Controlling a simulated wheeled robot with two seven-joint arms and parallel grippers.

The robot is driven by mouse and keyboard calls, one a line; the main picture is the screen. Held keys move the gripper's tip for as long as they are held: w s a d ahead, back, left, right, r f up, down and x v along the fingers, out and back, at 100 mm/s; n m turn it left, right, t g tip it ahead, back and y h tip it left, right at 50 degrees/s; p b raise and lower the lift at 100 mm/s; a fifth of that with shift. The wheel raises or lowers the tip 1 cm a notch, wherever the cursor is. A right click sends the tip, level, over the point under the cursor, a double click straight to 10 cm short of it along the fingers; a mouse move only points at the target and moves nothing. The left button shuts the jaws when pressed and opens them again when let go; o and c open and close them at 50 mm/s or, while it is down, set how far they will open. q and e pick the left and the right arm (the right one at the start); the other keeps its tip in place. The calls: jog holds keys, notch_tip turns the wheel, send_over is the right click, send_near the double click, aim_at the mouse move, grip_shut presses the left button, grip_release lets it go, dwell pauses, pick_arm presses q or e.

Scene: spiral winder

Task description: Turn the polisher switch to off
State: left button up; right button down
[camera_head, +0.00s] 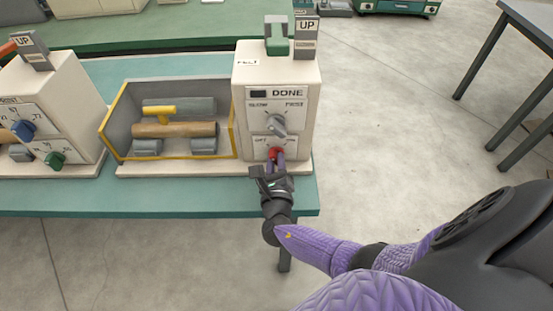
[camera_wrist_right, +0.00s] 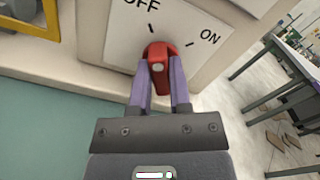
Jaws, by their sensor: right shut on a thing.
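The red switch knob (camera_head: 275,152) is low on the front of the cream machine (camera_head: 277,68) with the DONE display. In the right wrist view, the red knob (camera_wrist_right: 158,60) is on a white plate (camera_wrist_right: 195,22) marked OFF at upper left and ON at right. My right gripper (camera_head: 277,160) reaches it from the front, and its two purple fingers (camera_wrist_right: 160,88) are shut on the knob, one on each side. I cannot tell exactly which mark the knob points to. My left gripper is not in view.
A grey selector dial (camera_head: 276,124) is just above the red knob. A yellow-edged bay (camera_head: 118,121) holding a wooden roller is left of it. Another cream machine (camera_head: 62,90) with blue and green knobs is further left.

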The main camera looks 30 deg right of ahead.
jog(key=shift+n, duration=1)
jog(key=c, duration=0.6)
grip_release()
jog(key=shift+o, duration=0.2)
jog(key=p+v, duration=0.2)
jog(key=v, duration=0.8)
